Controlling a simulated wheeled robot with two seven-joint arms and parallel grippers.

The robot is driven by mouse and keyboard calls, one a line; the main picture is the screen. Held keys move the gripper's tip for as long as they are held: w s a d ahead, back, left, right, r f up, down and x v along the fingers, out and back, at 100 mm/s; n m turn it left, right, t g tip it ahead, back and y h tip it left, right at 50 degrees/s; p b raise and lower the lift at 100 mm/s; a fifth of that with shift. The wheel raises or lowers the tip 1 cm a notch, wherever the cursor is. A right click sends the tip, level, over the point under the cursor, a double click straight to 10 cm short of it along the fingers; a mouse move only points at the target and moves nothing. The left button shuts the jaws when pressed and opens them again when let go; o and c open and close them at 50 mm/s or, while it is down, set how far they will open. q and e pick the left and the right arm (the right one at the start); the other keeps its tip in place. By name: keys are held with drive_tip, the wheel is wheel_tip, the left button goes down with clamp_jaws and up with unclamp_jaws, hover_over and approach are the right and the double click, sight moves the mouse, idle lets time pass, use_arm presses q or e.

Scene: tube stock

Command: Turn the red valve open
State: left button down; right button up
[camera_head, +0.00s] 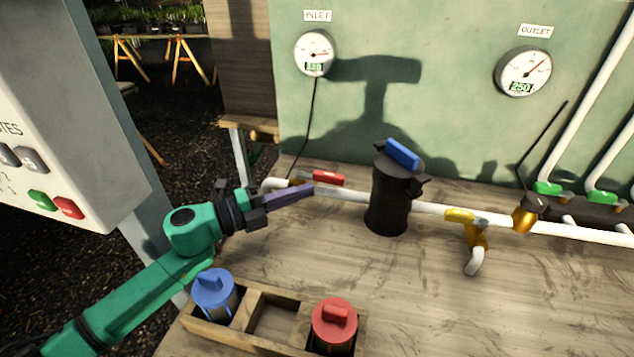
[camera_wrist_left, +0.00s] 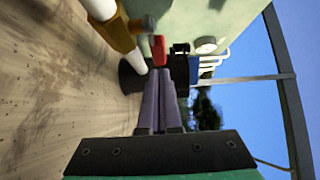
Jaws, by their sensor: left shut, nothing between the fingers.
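The red valve handle (camera_head: 328,177) sits on the white pipe at the back of the bench, left of the black filter housing. It lies roughly along the pipe. In the left wrist view the red handle (camera_wrist_left: 159,48) shows just beyond the fingertips. My left gripper (camera_head: 308,190) comes in from the left, its purple fingers shut together and empty. The tips are close to the left end of the handle; I cannot tell whether they touch it. The fingers also fill the middle of the left wrist view (camera_wrist_left: 160,95). My right gripper is not in view.
The black filter housing (camera_head: 388,205) with a blue top stands right of the handle. A yellow valve (camera_head: 468,218) is farther right. A wooden tray (camera_head: 262,345) in front holds blue- and red-topped cartridges. Inlet (camera_head: 314,54) and outlet (camera_head: 523,71) gauges hang on the green wall.

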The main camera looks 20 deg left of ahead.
sight(329, 179)
use_arm(q)
drive_tip(key=x, duration=0.3)
drive_tip(key=shift+d+r+p, duration=0.1)
drive_tip(key=shift+d+p, duration=0.05)
drive_tip(key=shift+p, duration=0.15)
drive_tip(key=shift+w, duration=0.1)
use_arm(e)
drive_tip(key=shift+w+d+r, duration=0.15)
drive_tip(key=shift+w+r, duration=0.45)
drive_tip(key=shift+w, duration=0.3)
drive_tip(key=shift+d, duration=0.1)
use_arm(q)
drive_tip(key=shift+w+d, duration=0.1)
drive_tip(key=shift+w, duration=0.35)
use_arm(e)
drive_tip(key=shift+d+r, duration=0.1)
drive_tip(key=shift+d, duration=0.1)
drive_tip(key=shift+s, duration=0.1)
